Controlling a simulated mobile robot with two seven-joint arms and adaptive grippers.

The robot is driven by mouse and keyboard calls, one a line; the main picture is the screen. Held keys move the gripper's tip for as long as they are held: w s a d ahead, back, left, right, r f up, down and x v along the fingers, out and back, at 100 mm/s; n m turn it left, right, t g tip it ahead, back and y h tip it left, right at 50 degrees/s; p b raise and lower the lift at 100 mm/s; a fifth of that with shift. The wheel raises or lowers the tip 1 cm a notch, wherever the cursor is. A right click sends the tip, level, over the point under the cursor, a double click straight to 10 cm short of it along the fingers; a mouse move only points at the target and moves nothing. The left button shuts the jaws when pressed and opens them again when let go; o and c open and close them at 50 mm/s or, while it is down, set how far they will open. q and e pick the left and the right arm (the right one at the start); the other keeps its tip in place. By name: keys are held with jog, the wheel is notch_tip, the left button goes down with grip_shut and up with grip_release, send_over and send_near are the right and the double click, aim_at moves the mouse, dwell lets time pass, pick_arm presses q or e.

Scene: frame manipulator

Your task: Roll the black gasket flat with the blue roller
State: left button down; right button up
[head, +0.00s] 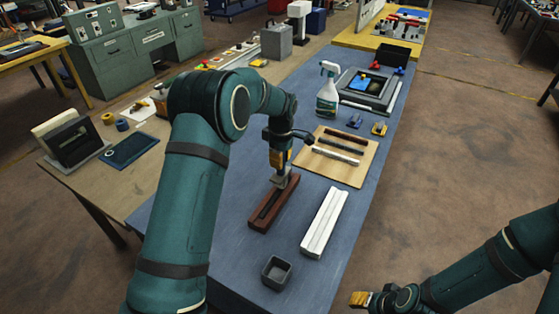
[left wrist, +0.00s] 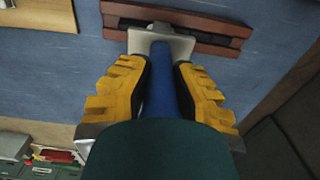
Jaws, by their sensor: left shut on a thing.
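The blue roller has a blue handle (left wrist: 161,85) and a pale head (left wrist: 160,42), seen in the left wrist view. My left gripper (head: 277,160) is shut on the handle, its yellow fingers on either side in the left wrist view (left wrist: 162,90). The black gasket (left wrist: 225,39) lies along the channel of a dark red-brown frame (head: 258,222). The roller head is over the frame's far end in the head view; whether it touches the gasket I cannot tell. My right gripper (head: 360,299) is low at the right, away from the table; its jaw opening is unclear.
A white frame (head: 325,222) lies right of the brown one, and a small grey box (head: 276,272) stands nearer. Behind are a wooden board (head: 351,177) with bars, a spray bottle (head: 327,92) and small clips (head: 379,128). The blue mat's near right part is clear.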

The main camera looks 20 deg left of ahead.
pick_arm(q)
jog(key=shift+w+d+p, duration=0.15)
jog(key=shift+w+p, duration=0.15)
jog(key=shift+w, duration=0.5)
jog(key=shift+w+d+p, duration=0.1)
jog(key=shift+w+p, duration=0.2)
jog(key=shift+w, duration=0.45)
jog(key=shift+w+d+p, duration=0.2)
jog(key=shift+w+p, duration=0.4)
jog(key=shift+w, duration=1.05)
notch_tip(320, 180, up, 6)
jog(key=p, duration=0.3)
